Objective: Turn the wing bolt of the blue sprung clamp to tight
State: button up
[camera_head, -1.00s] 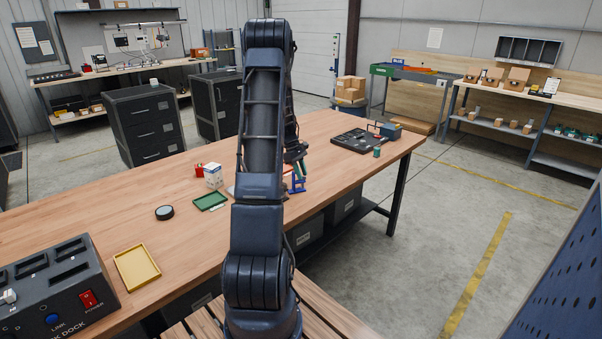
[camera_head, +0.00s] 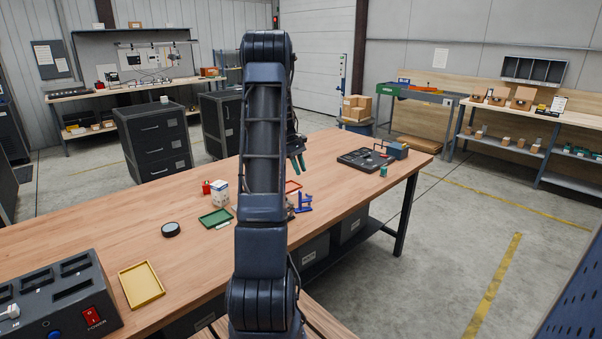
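The blue sprung clamp (camera_head: 304,203) stands on the wooden workbench, just right of my arm. Its wing bolt is too small to make out, and my arm may cover part of the clamp's left side. My gripper (camera_head: 297,163), with green fingertips, shows just right of my arm's upper link. It is above and behind the clamp in the picture, with a visible gap between them. The arm hides most of the gripper, and whether its fingers are apart is unclear. Nothing is seen held in it.
The workbench (camera_head: 120,235) holds a green tray (camera_head: 215,218), a white box (camera_head: 220,193), a dark round puck (camera_head: 171,229), a yellow tray (camera_head: 141,285) and a dock (camera_head: 60,300). A red-edged item (camera_head: 293,186) is partly behind my arm. A black tray (camera_head: 364,160) lies at the right end.

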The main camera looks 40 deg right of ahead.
send_near(309, 195)
jog(key=shift+f, duration=0.8)
jog(key=shift+s+d+f+t+y, duration=0.1)
jog(key=shift+s+f+t+y, duration=0.35)
jog(key=shift+f+t+y, duration=0.15)
jog(key=shift+s+d+r+t, duration=0.1)
jog(key=shift+s+r+t, duration=0.2)
jog(key=shift+r, duration=0.15)
jog(key=shift+s+d+r+t, duration=0.1)
jog(key=shift+s+r+t, duration=0.2)
jog(key=shift+r, duration=0.15)
jog(key=shift+s+r+t, duration=0.65)
jog(key=shift+r+t, duration=0.25)
jog(key=shift+r, duration=1.25)
jog(key=shift+d+f, duration=0.1)
jog(key=shift+f, duration=2.55)
jog(key=shift+d+f, duration=0.15)
jog(key=shift+f, duration=2.55)
